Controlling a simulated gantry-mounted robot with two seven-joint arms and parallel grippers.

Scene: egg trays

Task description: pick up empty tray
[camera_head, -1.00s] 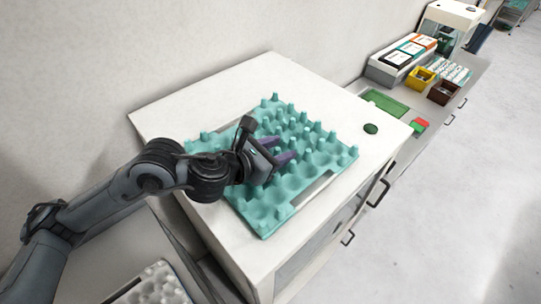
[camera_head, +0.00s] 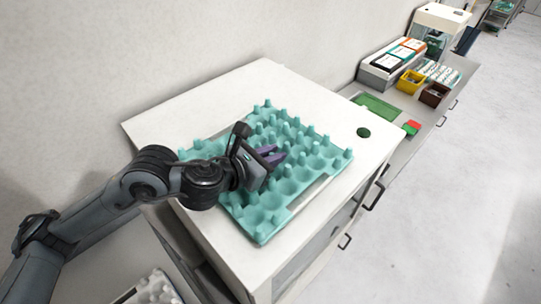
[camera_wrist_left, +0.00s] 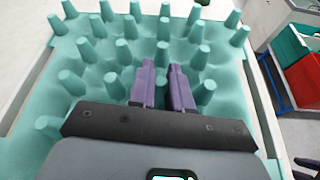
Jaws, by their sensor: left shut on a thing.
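The empty teal egg tray (camera_head: 262,226) lies on the white cabinet top, its cups and raised pegs bare. It also fills most of the left wrist view (camera_wrist_left: 110,62). My left gripper (camera_head: 272,155) reaches over the middle of the tray from the left. Its two purple fingers are close together, shut on a part of the tray among the pegs. In the left wrist view the fingertips (camera_wrist_left: 166,72) point down between pegs, and the gripped part is mostly hidden between them.
The white cabinet top (camera_head: 190,103) has free room behind the tray. A dark green round thing (camera_head: 363,132) is at its right side. Beyond stand a green mat (camera_head: 378,106), a yellow bin (camera_head: 410,82) and a brown bin (camera_head: 434,94). A pale egg tray (camera_head: 155,290) shows at bottom left.

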